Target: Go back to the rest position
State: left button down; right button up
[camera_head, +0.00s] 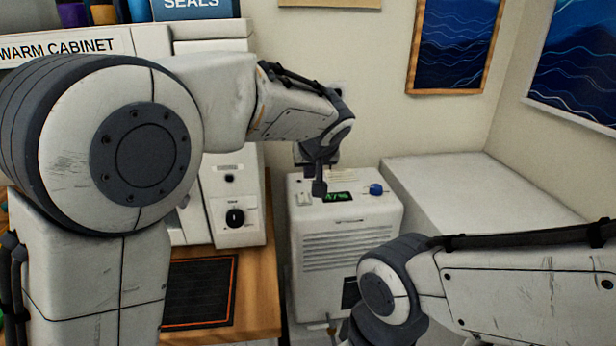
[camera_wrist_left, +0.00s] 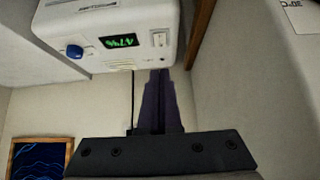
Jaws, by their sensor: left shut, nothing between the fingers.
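My left arm reaches in from the left across the head view. Its dark gripper (camera_head: 319,188) points down at the top front of a white machine (camera_head: 347,250), close to the machine's switch (camera_head: 305,199). I cannot tell if it touches. In the left wrist view the fingers (camera_wrist_left: 160,80) are together with nothing between them, and the machine (camera_wrist_left: 115,20) appears upside down beyond them with its switch (camera_wrist_left: 160,39). My right arm comes in from the right, bent at the lower right; its gripper is out of view.
The machine has a green display (camera_head: 337,197) and a blue knob (camera_head: 376,189). Left of it are a warm cabinet (camera_head: 75,46) and a dark mat (camera_head: 200,292) on a wooden bench. A white surface (camera_head: 470,185) lies to the right, under wall pictures (camera_head: 455,45).

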pick_arm(q)
jog(key=shift+s+r, duration=0.15)
jog(key=shift+s, duration=0.05)
jog(key=s+f+m+g+h+p, duration=0.1)
jog(key=s+m+g+p, duration=0.3)
jog(key=s, duration=1.4)
jog(key=s+a+f+m+g+h+p, duration=0.1)
jog(key=s+m+g+p, duration=0.3)
jog(key=s, duration=1.4)
jog(key=shift+f+m+h+p, duration=0.4)
jog(key=shift+m+p, duration=0.4)
jog(key=shift+p, duration=0.15)
jog(key=shift+a, duration=0.1)
